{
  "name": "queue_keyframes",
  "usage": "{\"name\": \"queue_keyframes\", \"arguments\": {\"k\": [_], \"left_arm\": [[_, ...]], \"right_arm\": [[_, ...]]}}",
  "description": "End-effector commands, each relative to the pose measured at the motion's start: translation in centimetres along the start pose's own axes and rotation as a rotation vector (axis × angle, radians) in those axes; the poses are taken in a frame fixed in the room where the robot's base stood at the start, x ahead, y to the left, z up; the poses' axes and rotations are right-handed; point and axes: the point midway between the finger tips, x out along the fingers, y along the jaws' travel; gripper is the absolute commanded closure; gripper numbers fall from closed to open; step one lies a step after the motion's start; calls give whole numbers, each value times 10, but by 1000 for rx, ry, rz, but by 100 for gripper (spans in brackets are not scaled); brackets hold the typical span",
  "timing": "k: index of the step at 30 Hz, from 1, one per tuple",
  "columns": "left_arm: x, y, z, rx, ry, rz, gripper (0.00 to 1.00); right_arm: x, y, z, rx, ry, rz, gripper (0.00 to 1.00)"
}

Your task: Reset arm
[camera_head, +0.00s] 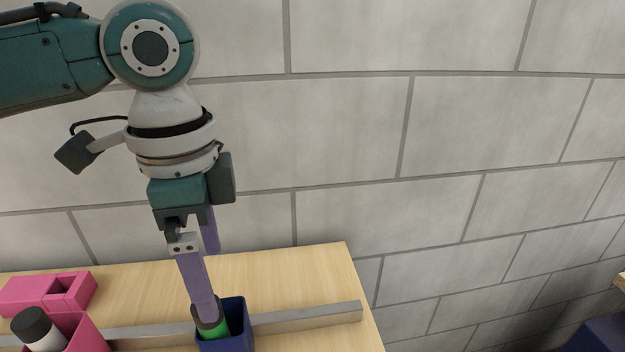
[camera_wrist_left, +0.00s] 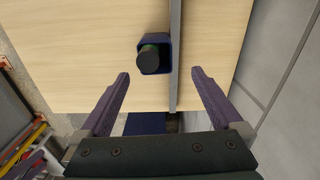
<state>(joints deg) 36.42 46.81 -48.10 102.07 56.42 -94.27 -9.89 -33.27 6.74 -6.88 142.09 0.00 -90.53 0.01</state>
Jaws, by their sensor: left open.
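My left arm comes in from the left in the head view. Its gripper (camera_head: 212,275) points down over the wooden table and has purple fingers. In the left wrist view the left gripper (camera_wrist_left: 160,77) is open, its fingers spread wide with nothing between them. A green bottle with a dark cap (camera_head: 213,322) stands in a blue box (camera_head: 238,338), partly hidden by the near finger. The bottle (camera_wrist_left: 148,60) and blue box (camera_wrist_left: 155,40) also show in the wrist view, beyond the fingertips. My right gripper is not in view.
A grey metal bar (camera_head: 310,318) runs across the table (camera_head: 310,272). At the left are a pink open box (camera_head: 82,330) with a black-capped white bottle (camera_head: 38,328) and another pink holder (camera_head: 50,290). A grey block wall (camera_head: 480,120) stands behind. The table ends at the right.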

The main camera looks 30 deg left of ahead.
Motion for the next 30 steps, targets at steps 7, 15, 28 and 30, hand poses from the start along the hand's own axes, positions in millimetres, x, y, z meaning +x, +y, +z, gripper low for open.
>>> {"name": "queue_keyframes", "arguments": {"k": [7, 15, 28, 30], "left_arm": [[-2, 0, 0, 0, 0, 1, 0], [-2, 0, 0, 0, 0, 1, 0], [28, 107, -46, -67, 255, 25, 0], [28, 121, -46, -157, 306, 18, 0]], "right_arm": [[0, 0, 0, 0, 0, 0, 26], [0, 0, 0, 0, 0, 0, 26], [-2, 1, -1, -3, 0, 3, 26], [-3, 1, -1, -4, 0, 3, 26]]}}
